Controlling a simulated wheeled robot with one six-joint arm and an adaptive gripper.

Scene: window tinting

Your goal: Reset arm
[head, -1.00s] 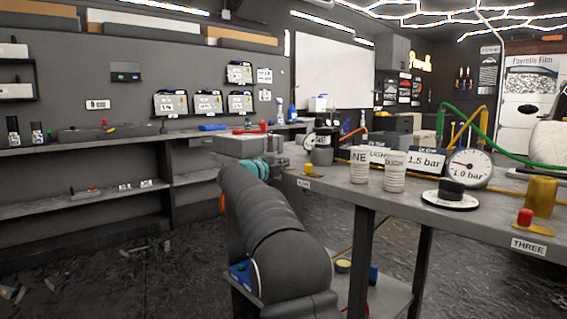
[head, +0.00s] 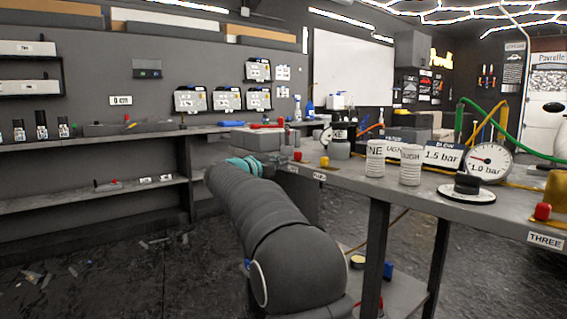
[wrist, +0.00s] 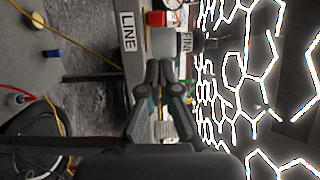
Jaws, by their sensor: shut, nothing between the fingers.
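My gripper (wrist: 162,86) shows in the wrist view, its two dark fingers together at the tips with nothing held. It points at the workbench edge near the label reading LINE (wrist: 128,32). That view is turned on its side. In the head view my dark arm reaches from the bottom middle up toward the bench's left end, and the gripper itself is hidden behind it.
The workbench (head: 470,207) carries two white cups (head: 375,158) (head: 410,165), a pressure gauge (head: 490,162), a black knob on a white disc (head: 467,187) and a red button (head: 543,211). Wall shelves (head: 95,200) stand at the left. The dark floor between is open.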

